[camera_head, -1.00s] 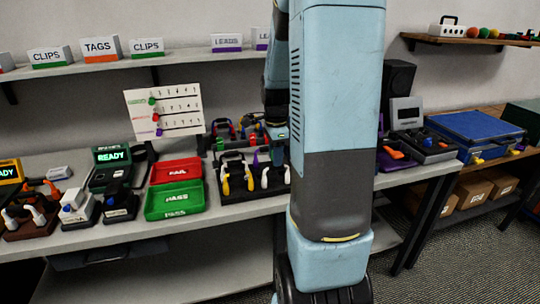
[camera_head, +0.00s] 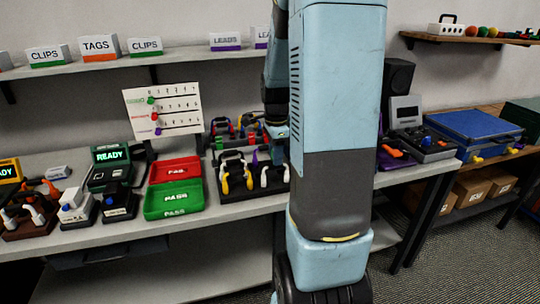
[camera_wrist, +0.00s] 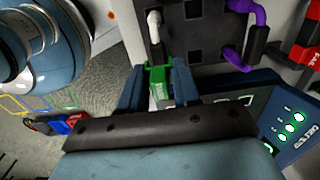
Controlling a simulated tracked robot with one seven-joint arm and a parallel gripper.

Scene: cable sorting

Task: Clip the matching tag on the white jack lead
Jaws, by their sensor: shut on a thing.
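In the wrist view my gripper (camera_wrist: 158,88) is shut on a small green tag (camera_wrist: 158,74), held between its two blue fingers. The white jack lead (camera_wrist: 153,20) is just above it in that view, with a dark section running down toward the tag. I cannot tell whether the tag is around the lead or only next to it. In the head view a white lead (camera_head: 272,176) lies on the dark rack (camera_head: 255,194), partly hidden by my arm. My gripper is hidden there.
A purple lead (camera_wrist: 257,15) is to the right of the dark plate in the wrist view. A panel with green lights (camera_wrist: 291,126) is at lower right. A yellow lead (camera_head: 226,182), a green PASS tray (camera_head: 174,200) and a red FAIL tray (camera_head: 176,170) are left of the white lead.

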